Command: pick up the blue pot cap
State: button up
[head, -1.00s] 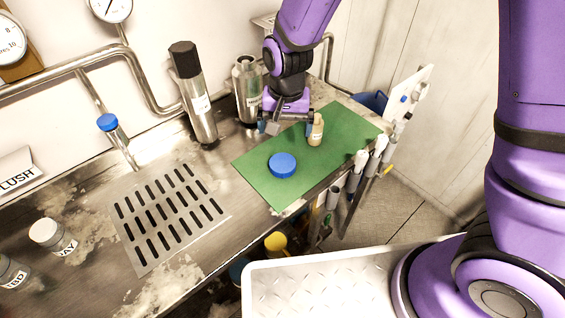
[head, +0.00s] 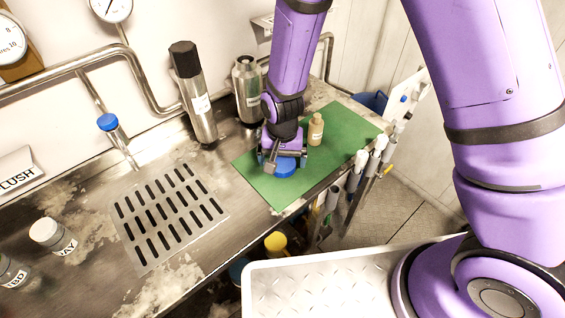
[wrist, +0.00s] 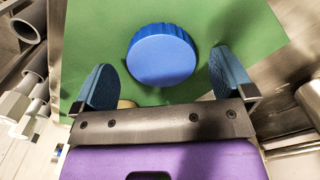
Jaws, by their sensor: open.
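The blue pot cap (head: 285,168) is a round, ridged disc lying flat on the green mat (head: 262,186). In the wrist view the cap (wrist: 161,54) sits ahead of the jaws, roughly centred between their two lines. My gripper (head: 285,161) is above and at the cap in the head view, partly covering it. In the wrist view my gripper (wrist: 164,80) is open, with one blue-padded finger on each side and clear gaps to the cap. Whether the fingertips are level with the cap is hard to tell.
A small beige bottle (head: 316,129) stands on the mat near my gripper. A steel canister (head: 248,90) and a black-capped cylinder (head: 193,93) stand behind. A slotted drain (head: 170,215) lies to the left. Tools hang along the bench's right edge.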

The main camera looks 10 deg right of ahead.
jog(key=shift+f, duration=0.95)
jog(key=c, duration=0.9)
jog(key=shift+o, duration=0.2)
jog(key=shift+r, duration=0.1)
